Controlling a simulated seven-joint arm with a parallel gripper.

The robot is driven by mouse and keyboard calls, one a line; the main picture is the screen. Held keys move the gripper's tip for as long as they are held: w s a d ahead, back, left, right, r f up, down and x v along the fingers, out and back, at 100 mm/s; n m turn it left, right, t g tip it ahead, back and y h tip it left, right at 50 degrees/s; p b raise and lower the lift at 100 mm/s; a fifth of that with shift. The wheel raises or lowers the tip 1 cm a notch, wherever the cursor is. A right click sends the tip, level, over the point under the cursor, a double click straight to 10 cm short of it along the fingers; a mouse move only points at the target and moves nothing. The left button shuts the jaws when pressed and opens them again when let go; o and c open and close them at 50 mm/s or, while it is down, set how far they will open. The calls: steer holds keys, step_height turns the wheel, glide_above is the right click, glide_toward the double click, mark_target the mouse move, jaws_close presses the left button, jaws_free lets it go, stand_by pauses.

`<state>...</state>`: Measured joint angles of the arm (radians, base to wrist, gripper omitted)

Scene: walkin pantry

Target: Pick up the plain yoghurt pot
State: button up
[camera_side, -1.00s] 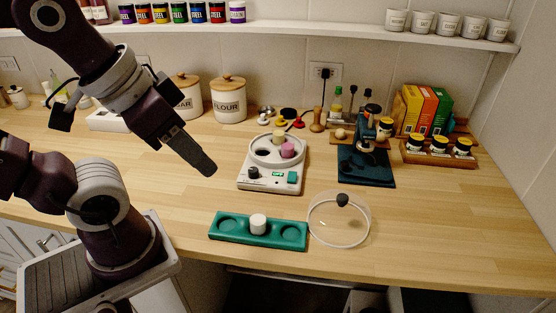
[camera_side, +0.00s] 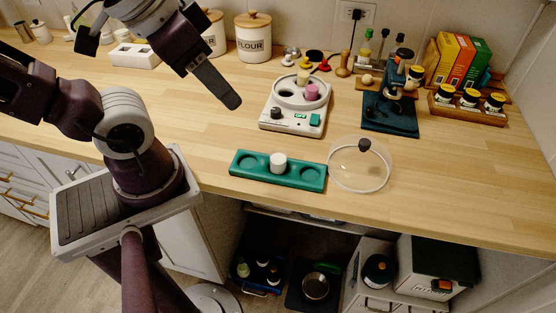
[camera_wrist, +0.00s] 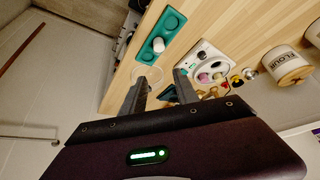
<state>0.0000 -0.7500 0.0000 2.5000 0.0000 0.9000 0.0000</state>
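A small white pot (camera_side: 278,162), likely the plain yoghurt, stands upright in the middle recess of a green tray (camera_side: 300,180); the tray's two outer recesses are empty. The wrist view also shows the white pot (camera_wrist: 158,44). A cream pot (camera_side: 303,78) and a pink pot (camera_side: 311,91) sit in the round top of a white machine (camera_side: 291,128), beside an empty dark hole. No flavour label is readable. My gripper (camera_side: 232,102) hangs above the counter, left of the machine, apart from every pot. In the wrist view its two fingers (camera_wrist: 160,76) are apart with nothing held.
A clear dome lid with a black knob (camera_side: 364,145) lies right of the tray. A dark blue stand (camera_side: 391,118), a spice rack (camera_side: 470,115) and a flour canister (camera_side: 254,42) stand farther back. The counter left of the tray is clear.

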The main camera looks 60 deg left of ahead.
steer(key=o, duration=0.5)
steer(key=shift+o, duration=0.2)
steer(key=m+g, duration=0.6)
steer(key=m, duration=0.8)
glide_above(278, 156)
steer(key=d, duration=0.1)
step_height(278, 156, down, 14)
steer(key=f, duration=0.4)
steer(key=s+f, duration=0.1)
steer(key=f, duration=0.1)
steer(key=shift+d+f, duration=0.3)
steer(key=shift+f, duration=0.1)
steer(key=shift+c, duration=0.4)
